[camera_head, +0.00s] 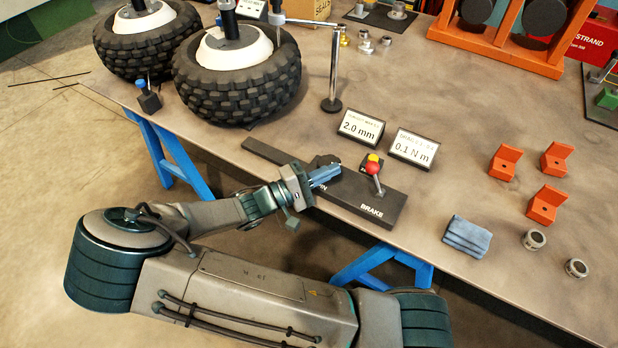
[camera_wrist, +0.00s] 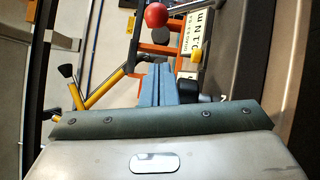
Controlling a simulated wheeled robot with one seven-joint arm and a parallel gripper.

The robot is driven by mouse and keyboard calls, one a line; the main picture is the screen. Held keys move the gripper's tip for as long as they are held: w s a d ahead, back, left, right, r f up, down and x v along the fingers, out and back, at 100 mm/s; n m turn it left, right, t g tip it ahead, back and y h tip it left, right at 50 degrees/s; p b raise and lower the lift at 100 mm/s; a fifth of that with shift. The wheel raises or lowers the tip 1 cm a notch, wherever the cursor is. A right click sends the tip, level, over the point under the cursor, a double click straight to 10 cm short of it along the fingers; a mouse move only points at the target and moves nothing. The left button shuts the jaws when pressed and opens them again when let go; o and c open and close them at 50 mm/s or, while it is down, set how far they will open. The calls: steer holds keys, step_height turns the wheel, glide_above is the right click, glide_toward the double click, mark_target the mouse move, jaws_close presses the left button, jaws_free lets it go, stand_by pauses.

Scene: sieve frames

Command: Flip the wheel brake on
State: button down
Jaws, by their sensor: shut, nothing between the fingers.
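The wheel brake is a dark flat base (camera_head: 352,193) at the table's front edge, marked BRAKE near its right end. Its lever has a red knob (camera_head: 372,168) on a short metal stem; the knob also shows in the wrist view (camera_wrist: 155,15). A yellow dome (camera_head: 373,158) sits just behind the knob, and in the wrist view (camera_wrist: 196,55) it is right of it. My gripper (camera_head: 337,171) is shut and empty above the base, left of the lever and apart from it. Its blue fingers (camera_wrist: 160,86) are together in the wrist view. Part of the base marking is hidden behind them.
Two knobbly wheels (camera_head: 240,80) stand at the left, with a metal post (camera_head: 333,75) beside them. Displays reading 2.0 mm (camera_head: 361,128) and 0.1 N m (camera_head: 414,148) stand behind the brake. A folded blue cloth (camera_head: 467,237) and orange brackets (camera_head: 505,161) lie to the right.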

mark_target(376, 179)
steer(key=d, duration=0.3)
steer(key=s+d+r, duration=0.1)
steer(key=d, duration=0.1)
steer(key=shift+p, duration=0.35)
steer(key=shift+r, duration=0.2)
